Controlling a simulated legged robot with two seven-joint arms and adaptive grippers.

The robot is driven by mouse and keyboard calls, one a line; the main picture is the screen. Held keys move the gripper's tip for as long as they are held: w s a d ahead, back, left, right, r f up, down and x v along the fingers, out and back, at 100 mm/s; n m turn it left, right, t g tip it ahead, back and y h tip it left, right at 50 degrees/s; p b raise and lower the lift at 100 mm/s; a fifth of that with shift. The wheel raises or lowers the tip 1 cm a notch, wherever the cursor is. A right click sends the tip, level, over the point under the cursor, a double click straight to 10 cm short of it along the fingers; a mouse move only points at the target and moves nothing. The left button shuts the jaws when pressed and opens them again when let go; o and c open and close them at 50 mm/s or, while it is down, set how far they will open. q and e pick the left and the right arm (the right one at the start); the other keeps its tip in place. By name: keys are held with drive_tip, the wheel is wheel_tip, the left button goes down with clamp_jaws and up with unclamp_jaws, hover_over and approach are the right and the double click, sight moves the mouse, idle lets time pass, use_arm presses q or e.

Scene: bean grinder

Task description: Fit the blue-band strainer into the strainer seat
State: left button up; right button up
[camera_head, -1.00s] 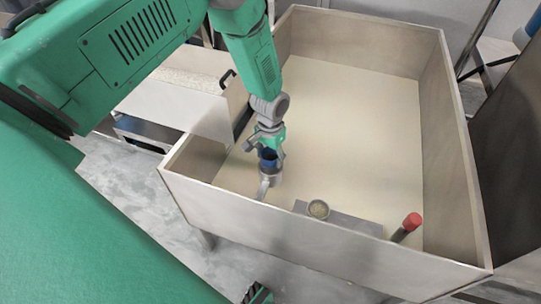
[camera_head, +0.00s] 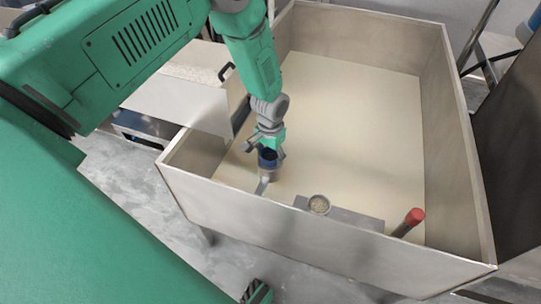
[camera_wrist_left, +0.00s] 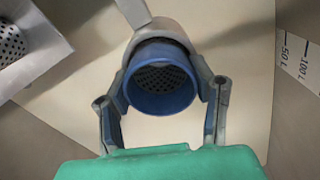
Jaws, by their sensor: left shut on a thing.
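The blue-band strainer (camera_wrist_left: 160,88) has a perforated bottom and is held between the fingers of my left gripper (camera_wrist_left: 163,95). It also shows as a small blue ring under the gripper in the head view (camera_head: 267,158). A grey ring with an arm (camera_wrist_left: 160,35), seemingly the strainer seat, is right behind and beneath it, overlapping it in the wrist view. In the head view the grey ring (camera_head: 267,174) is just below the blue band. I cannot tell whether the strainer is fully down inside it. My right gripper is not clearly seen.
A large walled bin (camera_head: 350,120) surrounds the work, its floor mostly clear. A metal block (camera_head: 352,217) with a round perforated cup (camera_head: 319,204) stands to the right. A red-ended handle (camera_head: 415,216) leans by the near wall. Volume marks (camera_wrist_left: 300,60) are on one wall.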

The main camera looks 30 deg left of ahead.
use_arm(q)
drive_tip(key=o, duration=1.3)
drive_tip(key=shift+r, duration=5.9)
